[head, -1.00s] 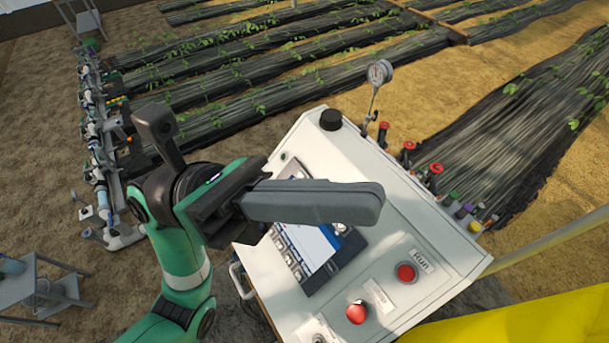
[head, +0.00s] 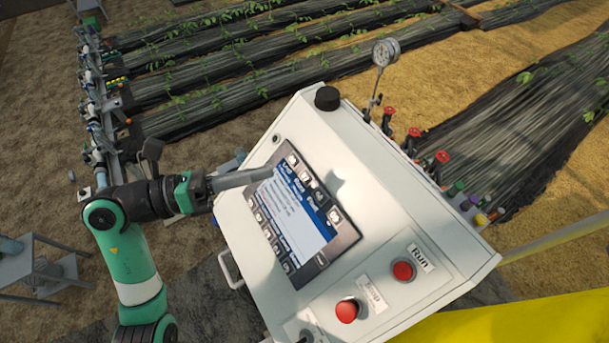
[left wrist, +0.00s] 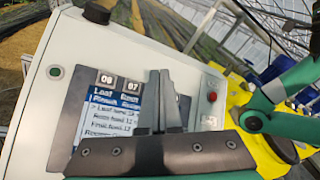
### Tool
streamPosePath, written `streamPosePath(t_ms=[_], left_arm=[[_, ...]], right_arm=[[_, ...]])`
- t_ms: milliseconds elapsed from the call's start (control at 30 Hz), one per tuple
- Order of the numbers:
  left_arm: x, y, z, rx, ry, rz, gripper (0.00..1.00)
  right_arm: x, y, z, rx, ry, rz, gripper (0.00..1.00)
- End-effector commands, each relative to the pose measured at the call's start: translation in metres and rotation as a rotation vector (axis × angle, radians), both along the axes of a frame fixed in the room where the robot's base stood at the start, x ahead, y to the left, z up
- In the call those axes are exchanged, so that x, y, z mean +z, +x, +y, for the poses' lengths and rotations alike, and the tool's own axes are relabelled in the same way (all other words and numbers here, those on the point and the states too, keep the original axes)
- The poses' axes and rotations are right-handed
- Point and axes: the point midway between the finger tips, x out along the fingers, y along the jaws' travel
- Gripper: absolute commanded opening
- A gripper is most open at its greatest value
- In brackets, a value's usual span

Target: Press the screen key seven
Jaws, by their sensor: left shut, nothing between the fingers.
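The control screen (head: 300,225) is set in a dark frame on the sloping white console, with keys along two edges. In the left wrist view the screen (left wrist: 118,120) shows labels, with the key marked 07 (left wrist: 132,85) beside the key marked 06 (left wrist: 106,77). In the head view the numbers are too small to read. My left gripper (head: 268,174) is shut and empty, its fingertips over the screen's upper left part. In the left wrist view its fingers (left wrist: 163,82) stand right of key 07 and hide keys beyond it. Contact with the screen cannot be told. My right gripper is out of view.
The white console (head: 370,185) carries a black knob (head: 327,98), red push buttons (head: 403,270) and (head: 347,311), and a handle (head: 230,269). Red valves (head: 414,133) and a gauge (head: 385,52) stand along its far edge. A grey table (head: 40,275) is at left.

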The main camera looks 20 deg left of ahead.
Motion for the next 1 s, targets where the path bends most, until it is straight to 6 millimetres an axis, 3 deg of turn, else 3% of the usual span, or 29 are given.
streamPosePath(t_ms=[267, 700, 1000], left_arm=[[-0.004, 0.002, -0.002, -0.002, 0.0, -0.001, 0.0], [-0.052, 0.032, -0.027, -0.003, 0.0, -0.002, 0.0], [-0.064, 0.045, -0.038, -0.003, 0.0, -0.002, 0.0]], right_arm=[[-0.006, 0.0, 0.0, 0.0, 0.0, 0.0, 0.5], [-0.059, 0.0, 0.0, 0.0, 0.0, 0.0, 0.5], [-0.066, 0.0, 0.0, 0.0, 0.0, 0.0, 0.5]])
